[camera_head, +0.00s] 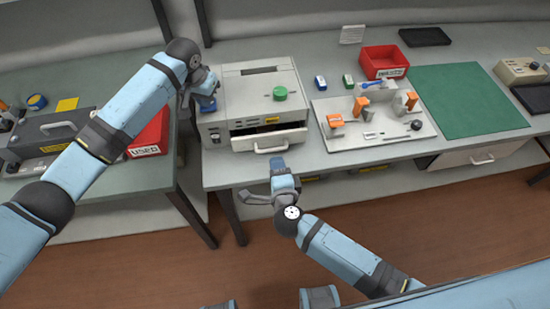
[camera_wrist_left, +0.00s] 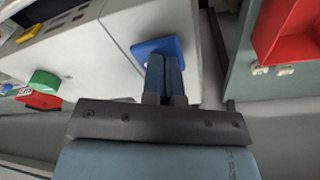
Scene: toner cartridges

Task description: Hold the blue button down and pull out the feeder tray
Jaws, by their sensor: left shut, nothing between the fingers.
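The grey-white machine (camera_head: 250,92) stands on the bench. A blue button (camera_wrist_left: 157,46) is on its left side. How far the button is pressed cannot be told. The feeder tray (camera_head: 260,141) is low in the machine's front, with a dark opening above it and a handle on its front. My right gripper (camera_head: 280,163) is just in front of the handle; its fingers are unclear.
A green knob (camera_head: 280,93) tops the machine. Right of it are a white parts board (camera_head: 370,137), a red bin (camera_head: 384,62) and a green mat (camera_head: 465,100). A red "USED" bin (camera_head: 150,138) is on the left bench. The floor before the tray is open.

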